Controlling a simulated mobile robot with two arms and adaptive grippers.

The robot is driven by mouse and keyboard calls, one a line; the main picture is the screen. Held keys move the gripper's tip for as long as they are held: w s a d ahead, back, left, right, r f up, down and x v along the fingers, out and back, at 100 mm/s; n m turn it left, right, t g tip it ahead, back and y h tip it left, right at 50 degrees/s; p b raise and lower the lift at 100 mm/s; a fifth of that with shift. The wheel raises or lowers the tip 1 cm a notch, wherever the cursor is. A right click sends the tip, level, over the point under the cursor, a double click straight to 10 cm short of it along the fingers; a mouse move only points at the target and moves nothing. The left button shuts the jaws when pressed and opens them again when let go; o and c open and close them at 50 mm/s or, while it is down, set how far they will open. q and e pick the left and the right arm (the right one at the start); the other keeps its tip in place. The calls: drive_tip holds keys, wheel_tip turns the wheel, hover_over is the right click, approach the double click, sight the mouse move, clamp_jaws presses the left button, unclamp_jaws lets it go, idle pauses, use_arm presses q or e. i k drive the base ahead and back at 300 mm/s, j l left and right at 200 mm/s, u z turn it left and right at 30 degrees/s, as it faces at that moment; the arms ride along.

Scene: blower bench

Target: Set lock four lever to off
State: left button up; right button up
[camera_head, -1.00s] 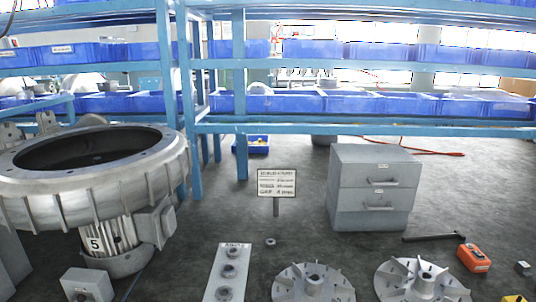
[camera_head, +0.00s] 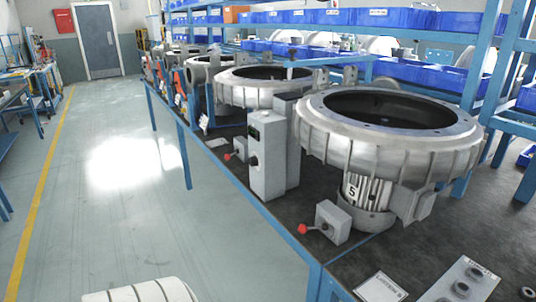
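Two small grey lock boxes with red-knobbed levers show along the bench's front edge. The nearer lock box (camera_head: 333,222) sits in front of the blower marked 5 (camera_head: 390,140), with its red lever knob (camera_head: 302,228) pointing left. The farther lock box (camera_head: 241,147) sits beyond a tall grey cabinet, in front of the second blower (camera_head: 262,88). Its red lever knob (camera_head: 228,156) also points left. I see no readable number on either lock box, so I cannot tell by label which is lock four. Neither of my grippers is in view.
The tall grey cabinet (camera_head: 267,155) stands between the two lock boxes. More blowers line the bench farther back. A blue shelf rack with bins (camera_head: 380,62) runs behind. The floor (camera_head: 110,200) left of the bench is open, with a yellow line.

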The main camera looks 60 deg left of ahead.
sight(227, 156)
drive_tip(key=u, duration=2.1)
drive_tip(key=i, duration=0.1)
drive_tip(key=j+u, duration=0.05)
